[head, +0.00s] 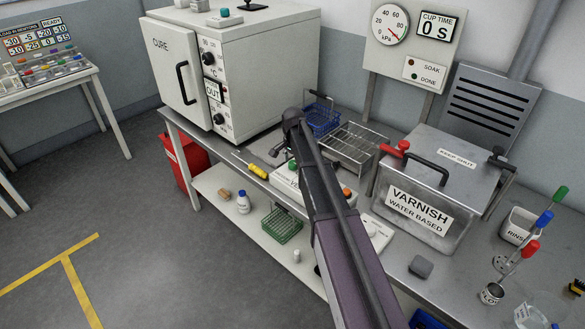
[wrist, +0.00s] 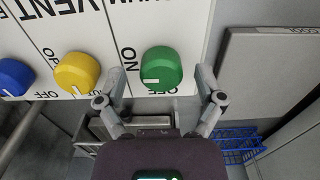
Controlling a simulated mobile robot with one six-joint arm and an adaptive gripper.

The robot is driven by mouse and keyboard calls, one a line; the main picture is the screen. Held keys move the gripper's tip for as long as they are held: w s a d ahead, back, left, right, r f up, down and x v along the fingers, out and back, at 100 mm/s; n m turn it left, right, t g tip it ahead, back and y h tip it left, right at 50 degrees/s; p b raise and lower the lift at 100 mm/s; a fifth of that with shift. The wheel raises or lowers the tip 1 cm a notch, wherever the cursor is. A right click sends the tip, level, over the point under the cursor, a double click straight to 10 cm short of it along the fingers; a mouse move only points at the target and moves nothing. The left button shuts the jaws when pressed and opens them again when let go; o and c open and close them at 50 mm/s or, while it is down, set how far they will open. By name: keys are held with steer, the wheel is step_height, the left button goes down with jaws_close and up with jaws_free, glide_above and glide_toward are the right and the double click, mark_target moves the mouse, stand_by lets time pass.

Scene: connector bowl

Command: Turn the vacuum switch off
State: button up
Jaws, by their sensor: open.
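The green knob (wrist: 161,68) is on a white panel (wrist: 190,25) in the wrist view, beside the word ON and below a cut-off label ending in "UM". A white mark shows at the lower left of its top. My gripper (wrist: 162,73) is open, with one finger on each side of the green knob. I cannot tell whether either finger touches it. In the head view the white control box (head: 287,183) is on the bench, partly behind my arm, with the green knob (head: 291,165) at its left end. My fingers are not clear there.
A yellow knob (wrist: 76,72) and a blue knob (wrist: 14,77) sit left of the green one. A blue wire basket (head: 322,117) and wire rack (head: 352,142) stand behind the box. The CURE oven (head: 262,60) is left, the varnish tank (head: 420,210) right.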

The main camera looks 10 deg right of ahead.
steer(key=shift+f, duration=0.3)
steer(key=shift+c, duration=0.2)
steer(key=c, duration=1.1)
steer(key=shift+a, duration=0.1)
